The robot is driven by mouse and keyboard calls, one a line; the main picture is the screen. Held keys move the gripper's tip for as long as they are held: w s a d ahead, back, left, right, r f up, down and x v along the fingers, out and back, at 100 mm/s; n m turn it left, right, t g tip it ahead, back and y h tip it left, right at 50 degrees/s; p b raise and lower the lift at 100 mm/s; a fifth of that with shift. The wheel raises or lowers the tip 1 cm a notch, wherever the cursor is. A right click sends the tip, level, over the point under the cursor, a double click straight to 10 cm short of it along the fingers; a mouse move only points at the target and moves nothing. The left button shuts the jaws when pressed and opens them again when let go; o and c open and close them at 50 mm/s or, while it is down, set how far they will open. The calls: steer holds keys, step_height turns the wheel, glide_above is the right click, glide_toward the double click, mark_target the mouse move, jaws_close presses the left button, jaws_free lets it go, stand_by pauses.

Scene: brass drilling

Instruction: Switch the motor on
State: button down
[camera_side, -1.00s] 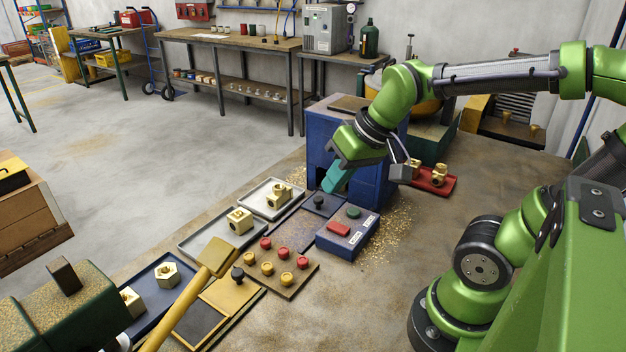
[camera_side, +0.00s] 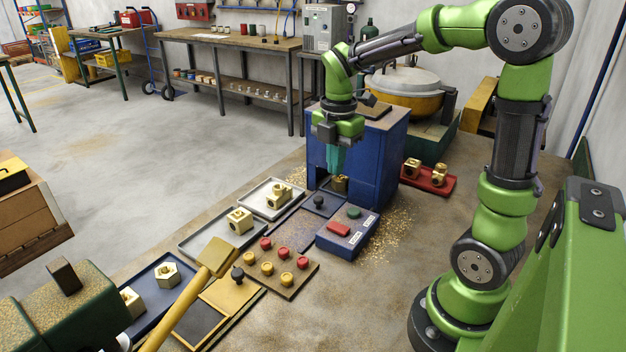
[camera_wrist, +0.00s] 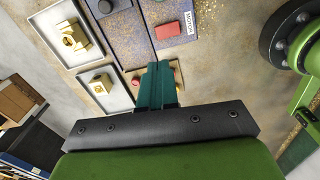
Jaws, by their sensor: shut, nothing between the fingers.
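The blue switch box (camera_side: 345,240) stands on the bench with a red button (camera_side: 338,229) and a dark green button (camera_side: 353,212) on top. Whether either button is pressed I cannot tell. My gripper (camera_side: 335,173) points down, shut and empty, in front of the blue machine and beyond the box, touching neither button. Its teal fingers (camera_wrist: 156,66) are together in the wrist view.
Grey trays (camera_side: 208,248) with brass parts lie left, a knob board (camera_side: 300,285) in front, a red tray (camera_side: 440,188) right.

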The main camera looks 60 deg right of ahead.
steer(key=shift+n, duration=0.6)
step_height(320, 180, down, 6)
steer(key=s, duration=0.1)
steer(key=shift+s, duration=0.3)
steer(key=shift+r, duration=0.1)
stand_by(0.4)
step_height(320, 180, up, 14)
steer(key=s, duration=0.2)
stand_by(0.3)
